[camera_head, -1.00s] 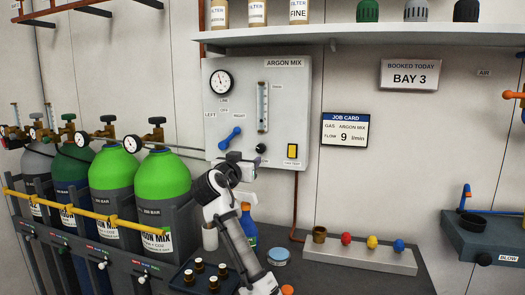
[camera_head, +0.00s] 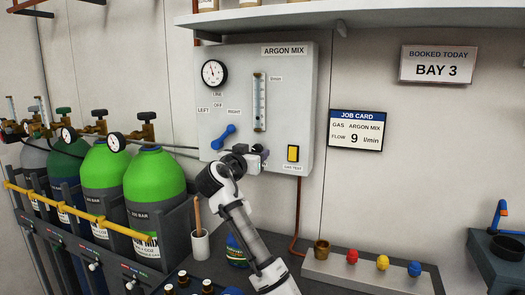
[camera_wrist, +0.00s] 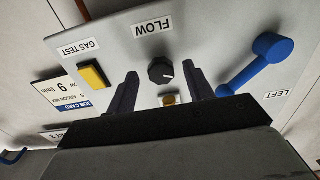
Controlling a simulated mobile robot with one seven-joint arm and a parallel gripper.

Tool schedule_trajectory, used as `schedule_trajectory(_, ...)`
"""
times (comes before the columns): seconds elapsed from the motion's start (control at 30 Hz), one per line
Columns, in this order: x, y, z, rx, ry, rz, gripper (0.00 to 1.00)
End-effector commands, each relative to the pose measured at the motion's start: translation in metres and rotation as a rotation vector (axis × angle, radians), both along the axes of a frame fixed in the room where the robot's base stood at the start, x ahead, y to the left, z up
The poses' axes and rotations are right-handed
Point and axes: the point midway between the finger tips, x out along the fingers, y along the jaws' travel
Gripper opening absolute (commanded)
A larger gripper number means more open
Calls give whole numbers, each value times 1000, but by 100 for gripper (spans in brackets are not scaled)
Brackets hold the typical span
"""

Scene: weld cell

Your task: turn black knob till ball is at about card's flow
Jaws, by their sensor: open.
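The black knob (camera_wrist: 160,71) under the FLOW label is on the grey ARGON MIX panel (camera_head: 290,85). In the wrist view it sits between the two fingers of my open gripper (camera_wrist: 160,73), with a gap on each side. In the head view my gripper (camera_head: 257,151) is at the lower middle of the panel and covers the knob. The clear flow tube (camera_head: 259,101) is above it; its ball and scale are too small to read. The job card (camera_head: 356,130) reads argon mix, flow 9 l/min; it also shows in the wrist view (camera_wrist: 66,90).
A blue lever (camera_head: 223,137) is left of the knob, and a yellow gas test switch (camera_head: 293,153) is right of it. A round gauge (camera_head: 214,73) is at the panel's upper left. Green cylinders (camera_head: 156,177) stand at left.

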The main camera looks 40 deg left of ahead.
Motion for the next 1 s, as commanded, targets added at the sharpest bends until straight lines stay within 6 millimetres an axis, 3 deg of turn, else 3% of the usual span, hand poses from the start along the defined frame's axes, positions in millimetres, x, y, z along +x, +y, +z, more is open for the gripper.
schedule_trajectory(0.47,-3,4,0,0,0,1,52)
schedule_trajectory(0.8,-3,3,0,0,0,1,9)
schedule_trajectory(1.0,-3,3,0,-9,-2,1,7)
